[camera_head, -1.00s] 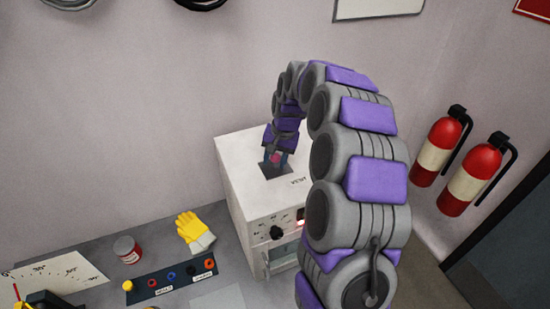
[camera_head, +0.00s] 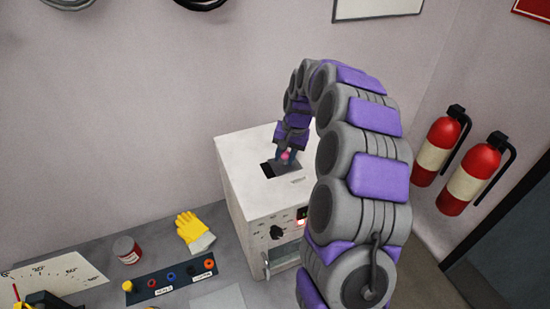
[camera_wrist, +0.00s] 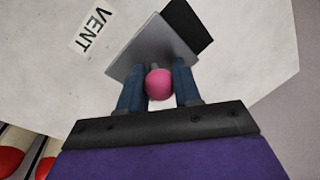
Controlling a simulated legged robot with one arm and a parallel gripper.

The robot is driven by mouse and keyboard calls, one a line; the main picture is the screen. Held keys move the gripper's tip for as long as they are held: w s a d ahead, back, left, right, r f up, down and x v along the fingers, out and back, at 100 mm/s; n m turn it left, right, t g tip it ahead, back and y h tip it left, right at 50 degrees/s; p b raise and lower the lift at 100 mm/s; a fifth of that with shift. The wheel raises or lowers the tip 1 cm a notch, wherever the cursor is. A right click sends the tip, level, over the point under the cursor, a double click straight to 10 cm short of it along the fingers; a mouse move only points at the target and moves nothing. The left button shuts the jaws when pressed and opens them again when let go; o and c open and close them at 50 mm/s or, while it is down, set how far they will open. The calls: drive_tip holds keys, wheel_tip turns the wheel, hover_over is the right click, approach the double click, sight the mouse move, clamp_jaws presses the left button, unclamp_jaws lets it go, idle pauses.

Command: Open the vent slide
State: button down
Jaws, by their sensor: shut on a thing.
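The vent slide (camera_head: 287,166) is a grey plate on top of the white box (camera_head: 242,150), and it also shows in the wrist view (camera_wrist: 150,48). Beside it is a dark opening (camera_head: 266,171), seen in the wrist view (camera_wrist: 190,28) at the plate's upper right edge. A pink knob (camera_wrist: 159,85) stands on the plate. My gripper (camera_wrist: 159,78) is shut on the knob, with one blue finger on each side of it. In the head view my gripper (camera_head: 284,155) is over the box top. A VENT label (camera_wrist: 91,29) lies beside the plate.
The box front has a dark dial (camera_head: 277,232). A yellow glove (camera_head: 194,232), a red can (camera_head: 127,250) and a dark panel (camera_head: 170,280) with coloured ports are on the bench at left. Two fire extinguishers (camera_head: 437,146) (camera_head: 474,173) hang at right.

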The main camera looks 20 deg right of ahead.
drive_tip(key=d, duration=0.6)
drive_tip(key=shift+d+r, duration=0.1)
drive_tip(key=shift+d, duration=0.05)
drive_tip(key=shift+a, duration=0.25)
drive_tip(key=c, duration=1.2)
unclamp_jaws()
drive_tip(key=shift+d, duration=0.1)
drive_tip(key=shift+o, duration=0.5)
drive_tip(key=shift+d, duration=0.25)
drive_tip(key=shift+a, duration=0.2)
wheel_tip(320, 180, up, 17)
drive_tip(key=s+d, duration=0.1)
drive_tip(key=d, duration=0.2)
drive_tip(key=shift+s, duration=0.35)
drive_tip(key=shift+a, duration=0.1)
